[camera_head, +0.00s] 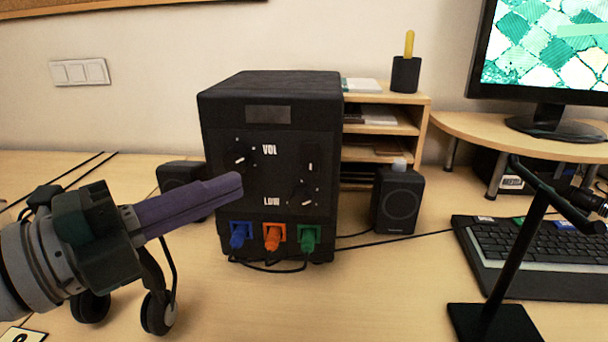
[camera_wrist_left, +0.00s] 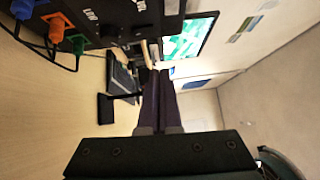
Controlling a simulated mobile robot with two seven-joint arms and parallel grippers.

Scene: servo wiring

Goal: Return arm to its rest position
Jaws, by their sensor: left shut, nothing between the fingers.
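My left gripper (camera_head: 238,184) comes in from the left in the head view, its long purple fingers pressed together and empty. It is in front of the left side of the black box (camera_head: 270,180) with VOL and LOW dials. In the left wrist view the shut fingers (camera_wrist_left: 162,75) point toward the monitor side of the desk. Blue (camera_head: 240,234), orange (camera_head: 273,236) and green (camera_head: 309,237) plugs sit in a row at the bottom of the box. My right gripper is not in view.
Small speakers (camera_head: 402,198) flank the box. A wooden shelf (camera_head: 420,130) stands behind it. A keyboard (camera_head: 540,255), a black stand (camera_head: 495,320) and a monitor (camera_head: 545,45) are at the right. Headphones (camera_head: 158,312) lie below my left arm. The front middle of the desk is clear.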

